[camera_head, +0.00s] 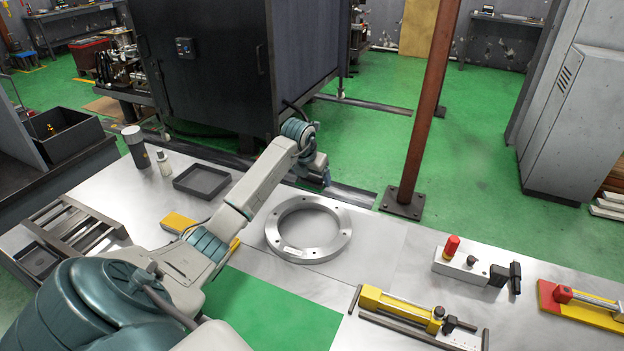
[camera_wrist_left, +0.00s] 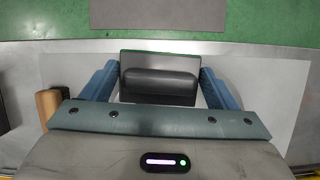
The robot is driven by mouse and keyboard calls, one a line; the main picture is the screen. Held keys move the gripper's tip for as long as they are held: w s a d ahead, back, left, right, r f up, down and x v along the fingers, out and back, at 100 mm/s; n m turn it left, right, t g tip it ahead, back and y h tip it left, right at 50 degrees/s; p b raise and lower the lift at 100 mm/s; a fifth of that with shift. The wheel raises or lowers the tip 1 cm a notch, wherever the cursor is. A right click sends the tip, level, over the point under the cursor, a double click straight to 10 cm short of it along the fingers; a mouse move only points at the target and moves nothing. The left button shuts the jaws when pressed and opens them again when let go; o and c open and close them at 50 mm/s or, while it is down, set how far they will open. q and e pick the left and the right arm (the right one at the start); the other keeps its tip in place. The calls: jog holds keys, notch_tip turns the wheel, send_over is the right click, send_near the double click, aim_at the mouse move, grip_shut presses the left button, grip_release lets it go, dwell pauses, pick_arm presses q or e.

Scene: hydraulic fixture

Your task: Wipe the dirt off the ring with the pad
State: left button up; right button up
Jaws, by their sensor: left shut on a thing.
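A pale metal ring (camera_head: 308,255) with bolt holes lies flat on the steel table, just right of my left forearm in the head view. No clear dirt shows on it at this size. My left gripper (camera_head: 322,178) is beyond the ring's far edge, raised near the table's far side. In the left wrist view my left gripper (camera_wrist_left: 160,88) is shut on the pad (camera_wrist_left: 160,82), a dark block with a rounded black handle between the blue fingers. The pad is hidden or too small to make out in the head view. My right gripper is in neither view.
The steel table (camera_head: 385,240) is bare right of the ring. A green mat (camera_head: 270,315) lies in front. A yellow tool (camera_head: 400,307) and a grey block with a red knob (camera_head: 470,265) stand at right. A dark tray (camera_head: 202,180) lies at left. A rust-coloured post (camera_head: 425,110) rises behind.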

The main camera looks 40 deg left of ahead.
pick_arm(q)
jog(key=shift+r, duration=0.25)
jog(key=shift+r+p, duration=0.85)
jog(key=shift+r, duration=0.7)
jog(key=shift+d+f, duration=0.1)
